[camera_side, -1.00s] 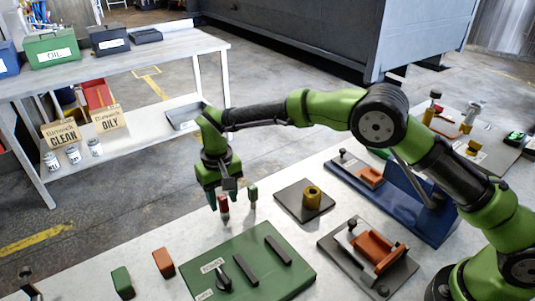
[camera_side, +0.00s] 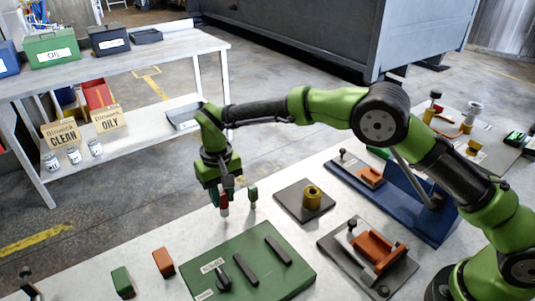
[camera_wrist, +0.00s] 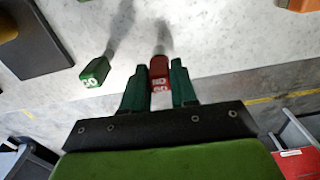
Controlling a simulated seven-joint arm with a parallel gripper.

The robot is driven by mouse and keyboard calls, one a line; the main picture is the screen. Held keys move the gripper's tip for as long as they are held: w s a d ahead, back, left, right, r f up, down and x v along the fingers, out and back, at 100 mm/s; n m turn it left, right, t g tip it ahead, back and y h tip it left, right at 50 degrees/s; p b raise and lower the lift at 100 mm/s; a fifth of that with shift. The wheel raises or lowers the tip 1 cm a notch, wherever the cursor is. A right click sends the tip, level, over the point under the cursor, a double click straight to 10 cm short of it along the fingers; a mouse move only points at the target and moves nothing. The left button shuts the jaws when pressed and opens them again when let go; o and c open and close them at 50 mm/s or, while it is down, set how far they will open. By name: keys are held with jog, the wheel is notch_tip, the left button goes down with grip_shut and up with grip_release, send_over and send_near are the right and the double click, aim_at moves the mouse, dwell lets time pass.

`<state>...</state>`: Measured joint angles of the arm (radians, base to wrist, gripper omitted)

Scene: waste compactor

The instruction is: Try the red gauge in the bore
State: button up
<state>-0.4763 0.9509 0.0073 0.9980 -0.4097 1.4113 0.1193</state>
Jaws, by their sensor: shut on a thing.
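The red gauge (camera_side: 224,197), with a pale lower end, stands upright in my gripper (camera_side: 224,190) near the table's far edge. The wrist view shows its red numbered top (camera_wrist: 159,72) between the two green fingers (camera_wrist: 159,82), which are shut on it. Its lower end appears slightly above the table. A brass cylinder with a bore (camera_side: 312,197) sits on a dark square plate (camera_side: 292,203), to the right of my gripper. A similar green gauge (camera_side: 253,193) stands just right of the red one, and in the wrist view (camera_wrist: 95,73) it is left of the fingers.
A green board (camera_side: 207,250) with black bars and a knob lies in front. Green (camera_side: 122,282) and orange (camera_side: 163,262) blocks stand to its left. A grey fixture with an orange part (camera_side: 372,250) and a blue fixture (camera_side: 400,200) are at the right. Table is clear between gauges and plate.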

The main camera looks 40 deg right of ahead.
aim_at(222, 192)
jog(key=shift+r, duration=1.9)
jog(key=shift+d, duration=0.1)
jog(key=s+d+r+m, duration=0.1)
jog(key=s+d+r, duration=0.1)
jog(key=d+r, duration=0.45)
jog(key=s+d+r, duration=0.3)
jog(key=d, duration=0.7)
jog(key=s+d+f+n, duration=0.1)
jog(key=s+d+f, duration=0.2)
jog(key=f, duration=0.5)
jog(key=shift+s+d, duration=0.25)
jog(key=shift+s, duration=0.65)
jog(key=shift+f, duration=0.5)
